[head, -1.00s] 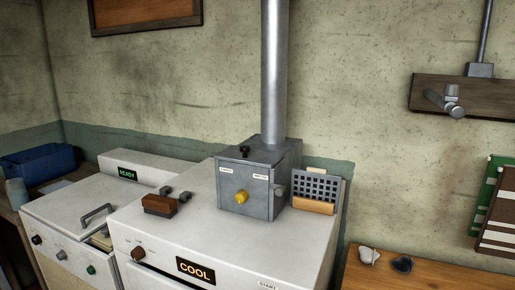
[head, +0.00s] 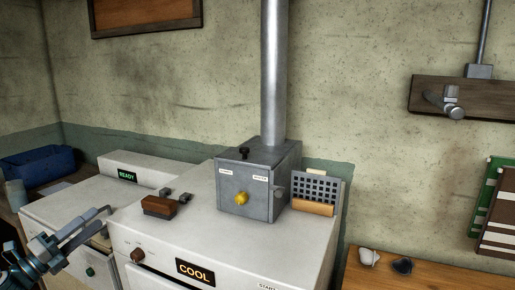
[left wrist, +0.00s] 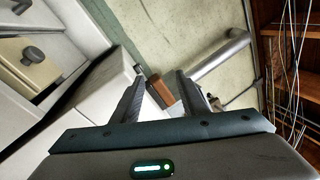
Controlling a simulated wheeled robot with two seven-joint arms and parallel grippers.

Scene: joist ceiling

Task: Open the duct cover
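A grey metal duct box (head: 258,180) stands on the white machine, with a round silver pipe (head: 274,75) rising from its top. Its front face has a yellow knob (head: 241,198) and two small labels that are too small to read. A black knob (head: 244,152) sits on top, and a small grey fitting is on its right side. No opening shows in the box. My left gripper (head: 103,221) is at the lower left of the head view, well left of the box. Its fingers are apart and empty in the left wrist view (left wrist: 160,88). My right gripper is out of view.
A brown block (head: 160,206) and small grey fittings lie on the white machine (head: 262,247), left of the box. A dark mesh rack (head: 318,188) stands right of the box. A lower white unit with a READY display (head: 128,175) is at left. A wooden bench (head: 430,275) is at right.

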